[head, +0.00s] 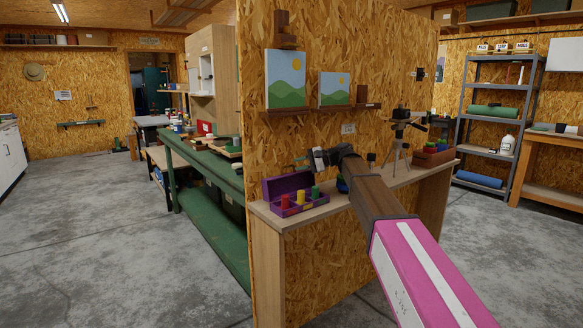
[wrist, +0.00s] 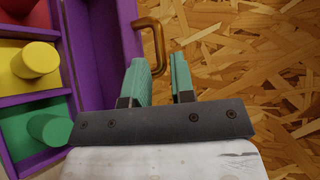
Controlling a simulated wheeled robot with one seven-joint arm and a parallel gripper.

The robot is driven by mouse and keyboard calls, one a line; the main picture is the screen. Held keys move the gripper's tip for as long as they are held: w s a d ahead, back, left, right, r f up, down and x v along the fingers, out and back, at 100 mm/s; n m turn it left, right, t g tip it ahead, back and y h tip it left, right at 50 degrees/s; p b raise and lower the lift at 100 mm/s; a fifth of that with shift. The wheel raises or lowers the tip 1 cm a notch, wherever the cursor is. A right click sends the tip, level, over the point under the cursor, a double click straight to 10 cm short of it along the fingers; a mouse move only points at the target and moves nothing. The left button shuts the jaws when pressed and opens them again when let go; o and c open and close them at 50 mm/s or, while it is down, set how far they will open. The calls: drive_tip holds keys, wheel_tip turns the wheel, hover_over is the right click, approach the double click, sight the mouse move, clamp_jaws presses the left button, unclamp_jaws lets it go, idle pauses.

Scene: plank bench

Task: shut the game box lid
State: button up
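The game box (head: 291,211) is purple and stands on the narrow wooden shelf with its lid (head: 284,184) raised at the back. Red, yellow and green pegs sit in its compartments. In the wrist view, the lid (wrist: 100,40) is a purple panel beside the compartments, with a bronze handle (wrist: 157,45) on its outer side. My gripper (head: 304,160) is above the box near the top of the lid.
The chipboard wall (head: 400,55) rises directly behind the shelf (head: 330,205). To the right on the shelf stand a small tripod (head: 397,150) and a wooden crate (head: 433,153). A green workbench (head: 205,160) is left of the wall. Concrete floor lies open at left.

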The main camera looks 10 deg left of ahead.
sight(290, 166)
drive_tip(key=shift+x, duration=1.75)
clamp_jaws()
